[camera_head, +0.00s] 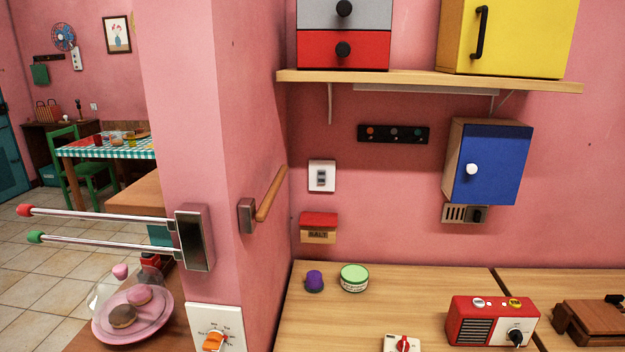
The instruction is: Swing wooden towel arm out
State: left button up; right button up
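The wooden towel arm (270,194) is a short light-brown rod on the pink wall in the middle of the view. It joins a dark metal wall bracket (247,216) at its lower left end and slants up to the right, toward the corner with the back wall. The wooden arm looks close to the wall, but the exact gap cannot be told. Neither of my grippers shows in the head view.
Two metal rods with red and green tips stick out left from a metal bracket (194,237) on the pillar. A shelf (430,82) with cabinets hangs above. A blue-door cabinet (487,162) is at right. The wooden counter (400,300) holds a purple item, green-lidded tin and red radio.

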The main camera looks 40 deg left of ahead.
aim_at(263, 211)
jog(key=i+u, duration=0.1)
jog(key=u, duration=0.3)
jog(key=i+l+u, duration=0.1)
jog(key=u, duration=0.25)
jog(key=l+u, duration=0.1)
jog(key=u, duration=0.95)
jog(key=l+u, duration=0.1)
jog(key=l, duration=0.15)
